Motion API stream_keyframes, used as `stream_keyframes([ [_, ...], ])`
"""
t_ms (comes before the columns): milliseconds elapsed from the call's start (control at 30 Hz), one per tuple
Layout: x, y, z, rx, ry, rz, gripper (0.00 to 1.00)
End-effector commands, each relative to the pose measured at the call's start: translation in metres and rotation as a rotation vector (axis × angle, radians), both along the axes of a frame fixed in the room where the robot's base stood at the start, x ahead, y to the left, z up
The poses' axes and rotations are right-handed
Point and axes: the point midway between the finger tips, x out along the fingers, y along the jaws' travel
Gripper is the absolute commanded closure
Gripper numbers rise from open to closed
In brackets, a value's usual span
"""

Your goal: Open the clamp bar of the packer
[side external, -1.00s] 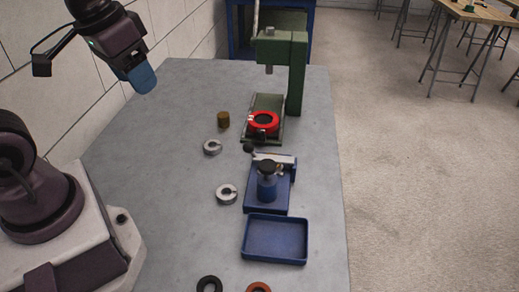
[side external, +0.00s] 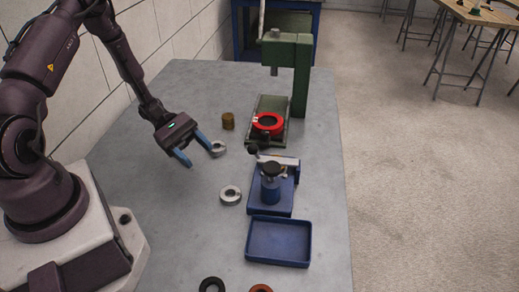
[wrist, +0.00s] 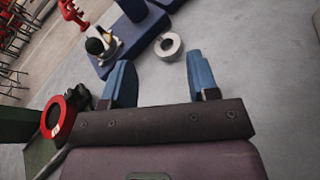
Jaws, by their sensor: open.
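The packer (side external: 264,201) is a blue base with a blue post and dark knob, standing on the table right of my gripper. Its pale clamp bar (side external: 283,161) lies across the far end of the base, with a black ball (side external: 252,149) at its left end. In the wrist view the packer's ball and bar (wrist: 103,43) show at the upper left, beyond the fingers; part of the packer is cut off. My gripper (side external: 199,157) is open and empty, its blue fingers pointing toward the packer but clear of it. It also shows in the wrist view (wrist: 160,58).
A grey ring (side external: 218,149) is close by the fingertips; another (side external: 230,195) lies left of the packer. A blue tray (side external: 278,242) is in front. A green press (side external: 301,80) holding a red ring (side external: 268,123) stands behind. A brown cylinder (side external: 228,121) stands left of it.

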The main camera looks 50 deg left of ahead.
Motion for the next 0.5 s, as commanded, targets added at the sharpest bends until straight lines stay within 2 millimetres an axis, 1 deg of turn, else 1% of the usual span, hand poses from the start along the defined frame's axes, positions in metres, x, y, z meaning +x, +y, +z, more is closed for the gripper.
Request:
stream_keyframes([
  [33, 0.006, 0.002, -0.012, -0.074, 0.01, 0.079, 0.46],
  [100, 0.017, 0.007, -0.021, -0.153, 0.007, 0.176, 0.46],
  [167, 0.029, 0.011, -0.025, -0.21, -0.007, 0.249, 0.46],
  [233, 0.044, 0.019, -0.02, -0.246, -0.039, 0.308, 0.46],
  [333, 0.056, 0.027, -0.011, -0.271, -0.074, 0.357, 0.46],
  [433, 0.06, 0.024, -0.007, -0.29, -0.082, 0.365, 0.46],
  [500, 0.063, 0.018, -0.007, -0.291, -0.081, 0.362, 0.46],
])
